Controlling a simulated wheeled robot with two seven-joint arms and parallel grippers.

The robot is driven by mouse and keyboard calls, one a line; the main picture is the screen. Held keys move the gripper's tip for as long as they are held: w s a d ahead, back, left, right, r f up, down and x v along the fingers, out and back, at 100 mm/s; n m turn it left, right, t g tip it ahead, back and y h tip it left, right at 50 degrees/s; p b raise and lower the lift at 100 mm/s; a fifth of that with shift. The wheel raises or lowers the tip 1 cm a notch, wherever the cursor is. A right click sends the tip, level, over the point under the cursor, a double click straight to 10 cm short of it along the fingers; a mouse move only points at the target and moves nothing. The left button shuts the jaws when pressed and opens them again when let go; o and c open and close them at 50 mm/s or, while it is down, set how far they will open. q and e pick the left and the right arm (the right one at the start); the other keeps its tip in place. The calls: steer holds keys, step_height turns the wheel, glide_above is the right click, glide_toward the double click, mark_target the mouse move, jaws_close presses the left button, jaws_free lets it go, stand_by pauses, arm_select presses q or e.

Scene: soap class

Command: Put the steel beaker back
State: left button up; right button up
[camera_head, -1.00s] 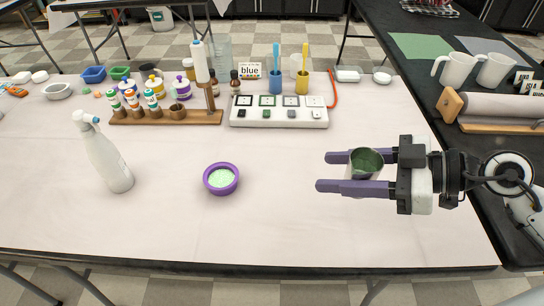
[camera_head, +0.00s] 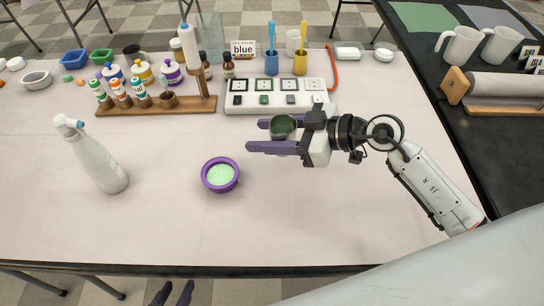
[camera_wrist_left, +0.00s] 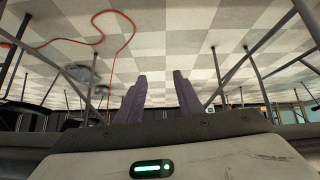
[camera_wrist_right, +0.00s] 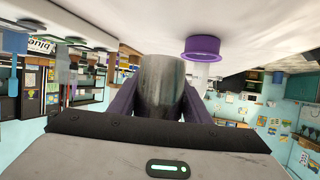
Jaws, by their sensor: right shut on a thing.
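The steel beaker (camera_head: 284,127), with green inside, is held between the purple fingers of my right gripper (camera_head: 257,135). That gripper is shut on it, in front of the white panel. In the right wrist view the beaker (camera_wrist_right: 161,88) sits between the fingers. Whether its base touches the table cannot be told. My left gripper (camera_head: 173,292) is open and empty below the table's front edge; its two fingers also stand apart in the left wrist view (camera_wrist_left: 160,75).
A purple bowl (camera_head: 220,176) of green stuff is left of and nearer than the beaker. The white panel (camera_head: 278,97) and wooden bottle rack (camera_head: 156,105) stand behind. A white spray bottle (camera_head: 97,157) stands left.

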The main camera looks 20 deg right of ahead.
mark_target(268, 163)
step_height(268, 163, down, 7)
steer(key=shift+r+b, duration=0.15)
steer(key=shift+b, duration=0.85)
steer(key=o, duration=1.1)
steer(key=shift+d, duration=0.1)
steer(key=p+v, duration=0.1)
steer(key=v, duration=1.1)
